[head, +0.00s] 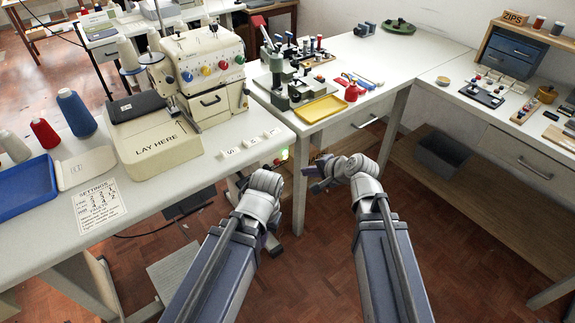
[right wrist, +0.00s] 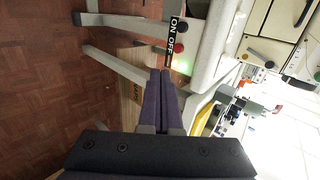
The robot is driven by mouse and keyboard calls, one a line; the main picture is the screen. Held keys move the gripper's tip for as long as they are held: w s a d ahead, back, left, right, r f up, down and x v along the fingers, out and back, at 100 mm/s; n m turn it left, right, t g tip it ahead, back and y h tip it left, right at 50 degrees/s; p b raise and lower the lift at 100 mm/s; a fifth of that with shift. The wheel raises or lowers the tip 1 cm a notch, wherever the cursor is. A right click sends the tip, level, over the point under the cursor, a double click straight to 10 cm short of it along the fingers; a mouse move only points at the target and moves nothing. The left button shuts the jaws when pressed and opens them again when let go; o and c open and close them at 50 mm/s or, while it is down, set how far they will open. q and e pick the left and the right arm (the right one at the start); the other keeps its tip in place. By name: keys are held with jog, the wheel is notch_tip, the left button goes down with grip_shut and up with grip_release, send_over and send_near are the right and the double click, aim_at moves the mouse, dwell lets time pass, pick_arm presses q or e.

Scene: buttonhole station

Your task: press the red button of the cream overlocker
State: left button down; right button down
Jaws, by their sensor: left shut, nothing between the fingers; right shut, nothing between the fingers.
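The cream overlocker (head: 205,62) stands on the left white table, with a blue, yellow, red and green knob on its front. In the right wrist view, a red button (right wrist: 179,48) and a dark button (right wrist: 183,27) sit beside an ON OFF label (right wrist: 172,38) under the table edge. My right gripper (head: 314,178) is shut and empty, pointing left. In the right wrist view its fingertips (right wrist: 165,72) are just short of the label's OFF end, seemingly apart from the red button. My left gripper (head: 268,182) is at the table's front edge; its fingers are mostly hidden by its wrist.
A green light (right wrist: 182,65) glows near the red button. A second white table (head: 345,62) with a yellow tray (head: 319,108) and small tools stands behind my right gripper. Table legs stand close by.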

jog(key=b, duration=0.7)
send_near(276, 166)
notch_tip(276, 166, down, 4)
jog(key=shift+w+a+r+p, duration=0.25)
jog(key=shift+w+a+r, duration=0.15)
jog(key=shift+w, duration=0.25)
jog(key=shift+w+a+r+p, duration=0.25)
jog(key=shift+w+a+r, duration=0.1)
jog(key=shift+w+a, duration=0.2)
